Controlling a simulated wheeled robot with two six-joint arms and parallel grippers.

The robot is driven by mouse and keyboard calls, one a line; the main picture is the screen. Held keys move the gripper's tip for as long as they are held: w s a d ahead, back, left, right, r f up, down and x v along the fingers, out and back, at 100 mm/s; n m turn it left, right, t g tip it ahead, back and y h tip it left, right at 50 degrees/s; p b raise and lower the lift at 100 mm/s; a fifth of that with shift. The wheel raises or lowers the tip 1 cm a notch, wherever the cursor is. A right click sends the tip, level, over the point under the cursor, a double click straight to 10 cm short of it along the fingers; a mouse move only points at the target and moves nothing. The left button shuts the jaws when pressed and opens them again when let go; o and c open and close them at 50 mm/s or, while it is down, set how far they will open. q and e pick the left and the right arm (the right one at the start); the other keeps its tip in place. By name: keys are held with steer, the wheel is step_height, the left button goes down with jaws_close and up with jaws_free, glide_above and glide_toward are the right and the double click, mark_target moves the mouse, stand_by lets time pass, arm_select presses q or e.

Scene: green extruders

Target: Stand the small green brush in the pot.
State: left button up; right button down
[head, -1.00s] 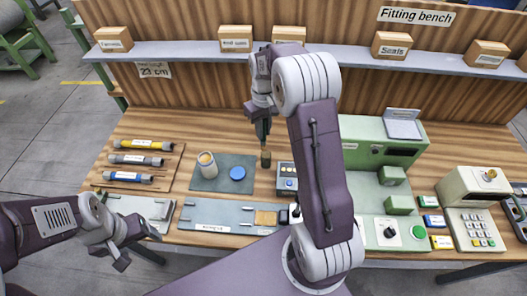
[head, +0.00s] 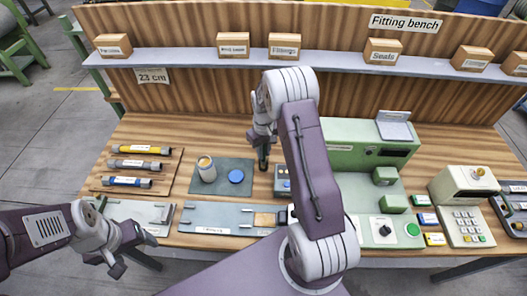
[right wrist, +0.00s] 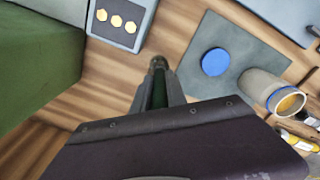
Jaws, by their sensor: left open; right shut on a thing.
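The small green brush (right wrist: 158,93) is between the fingers of my right gripper (right wrist: 158,100), which is shut on it. In the right wrist view its brownish end sticks out past the fingertips. In the head view my right gripper (head: 263,155) is right of the grey mat, and the brush is mostly hidden. The pot (head: 207,172) stands upright on the mat, left of my right gripper and apart from the brush. It also shows in the right wrist view (right wrist: 262,88), with its open mouth and a blue band. My left gripper (head: 134,254) is open and empty at the front left.
A blue lid (head: 236,176) lies on the grey mat (head: 222,189) beside the pot. Several labelled tubes (head: 138,165) lie to the left. A control box (head: 282,183) is close to the right gripper, and a green machine (head: 345,150) stands further right.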

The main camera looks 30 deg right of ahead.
steer(key=shift+w+d+f, duration=0.15)
steer(key=shift+d+f, duration=0.1)
steer(key=shift+f, duration=0.05)
steer(key=shift+f, duration=0.1)
steer(key=c, duration=1.3)
jaws_free()
steer(key=shift+a, duration=0.15)
steer(key=shift+c, duration=0.2)
step_height(320, 180, up, 12)
steer(key=shift+r+b, duration=0.25)
steer(key=shift+b, duration=0.5)
steer(key=s+a+f, duration=0.2)
steer(key=s+a, duration=0.3)
steer(key=s, duration=0.4)
steer(key=s+a+f+m+t, duration=0.1)
steer(key=s+a, duration=0.4)
steer(key=s, duration=0.4)
steer(key=shift+s+a+f, duration=0.2)
steer(key=shift+a+f, duration=0.2)
